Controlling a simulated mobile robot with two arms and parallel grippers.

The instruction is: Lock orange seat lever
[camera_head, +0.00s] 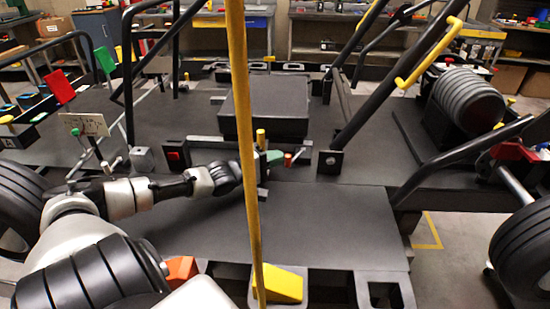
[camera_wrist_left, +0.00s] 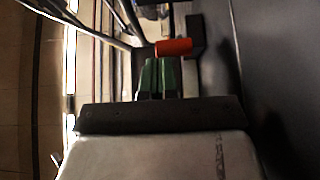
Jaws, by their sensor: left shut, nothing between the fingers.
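The orange seat lever (camera_head: 288,160) is a small orange-red handle on a grey rod, beside the rail in front of the dark seat block (camera_head: 270,105). In the left wrist view the lever (camera_wrist_left: 174,47) lies crosswise just beyond the fingertips. My left gripper (camera_head: 275,157) reaches in from the left, partly hidden behind a yellow pole. Its green fingers (camera_wrist_left: 160,64) are shut together and empty, pointing at the lever. They are very close to it; I cannot tell if they touch. My right gripper is not in view.
The upright yellow pole (camera_head: 245,130) crosses in front of my left wrist. A red block (camera_head: 174,155) and a short yellow cylinder (camera_head: 261,138) sit along the rail. A black diagonal bar (camera_head: 375,100) rises to the right.

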